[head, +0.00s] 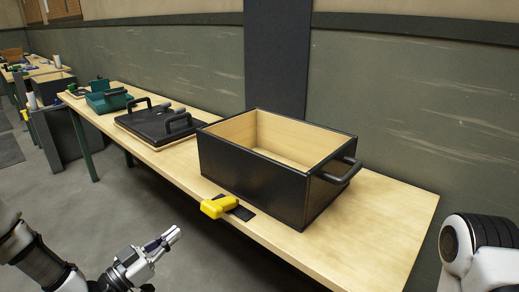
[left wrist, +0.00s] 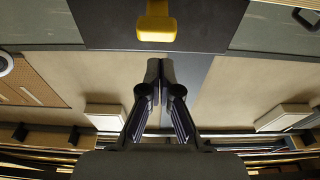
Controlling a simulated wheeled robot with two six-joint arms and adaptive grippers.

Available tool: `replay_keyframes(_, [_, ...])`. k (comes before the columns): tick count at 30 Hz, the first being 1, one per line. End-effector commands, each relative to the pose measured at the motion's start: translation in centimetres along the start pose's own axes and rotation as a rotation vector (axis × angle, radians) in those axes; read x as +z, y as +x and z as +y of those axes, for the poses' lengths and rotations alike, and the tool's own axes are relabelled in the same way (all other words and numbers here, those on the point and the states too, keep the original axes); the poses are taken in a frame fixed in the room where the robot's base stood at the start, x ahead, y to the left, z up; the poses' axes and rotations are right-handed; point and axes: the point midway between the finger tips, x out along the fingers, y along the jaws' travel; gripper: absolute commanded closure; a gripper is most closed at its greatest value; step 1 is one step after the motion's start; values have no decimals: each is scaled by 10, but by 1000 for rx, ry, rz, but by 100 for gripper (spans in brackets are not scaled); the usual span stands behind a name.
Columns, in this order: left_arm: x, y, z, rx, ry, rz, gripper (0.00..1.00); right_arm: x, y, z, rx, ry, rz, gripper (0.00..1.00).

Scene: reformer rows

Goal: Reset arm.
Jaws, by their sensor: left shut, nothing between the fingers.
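My left gripper (head: 172,236) is in the lower left of the head view, over the floor in front of the table, apart from everything on it. Its fingers are together and empty; they also show together in the left wrist view (left wrist: 160,75). A yellow block-like handle (head: 215,206) on a black strip sits at the table's front edge, against the black box. A yellow part, likely the same handle, shows at the top of the left wrist view (left wrist: 156,28). My right gripper is not in view; only part of my right arm shows at the right edge.
An open black box (head: 250,184) with a wooden inside and a side handle stands on the long wooden table (head: 380,225). The table's right end is bare.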

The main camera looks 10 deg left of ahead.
Motion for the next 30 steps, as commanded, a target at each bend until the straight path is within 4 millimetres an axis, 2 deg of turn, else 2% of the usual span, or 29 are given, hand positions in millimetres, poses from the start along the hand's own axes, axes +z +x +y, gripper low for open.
replay_keyframes(2, [19, 0, 14, 36, -8, -49, 100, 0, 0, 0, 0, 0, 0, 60])
replay_keyframes(5, [64, 1, 59, 128, -39, -182, 100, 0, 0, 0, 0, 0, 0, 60])
replay_keyframes(8, [134, -15, 105, 149, -99, -455, 100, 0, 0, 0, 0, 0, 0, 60])
replay_keyframes(9, [162, -29, 121, 139, -124, -581, 100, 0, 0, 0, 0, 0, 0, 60])
replay_keyframes(11, [198, -54, 140, 113, -159, -761, 100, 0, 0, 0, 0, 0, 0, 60])
replay_keyframes(12, [217, -72, 151, 91, -179, -873, 100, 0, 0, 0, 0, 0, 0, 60])
replay_keyframes(16, [257, -137, 174, -21, -233, -1203, 100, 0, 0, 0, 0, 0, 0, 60])
replay_keyframes(18, [266, -173, 179, -111, -260, -1362, 100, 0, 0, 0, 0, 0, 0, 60])
replay_keyframes(20, [268, -203, 180, -216, -290, -1491, 100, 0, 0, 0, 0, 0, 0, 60])
replay_keyframes(23, [261, -251, 175, -459, -389, -1668, 100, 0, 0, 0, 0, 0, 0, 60])
replay_keyframes(24, [251, -261, 177, -527, -442, -1712, 100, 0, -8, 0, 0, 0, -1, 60])
replay_keyframes(25, [230, -254, 177, -517, -435, -1703, 100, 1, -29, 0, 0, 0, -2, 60])
replay_keyframes(30, [176, -243, 176, -510, -432, -1698, 100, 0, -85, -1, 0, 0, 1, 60])
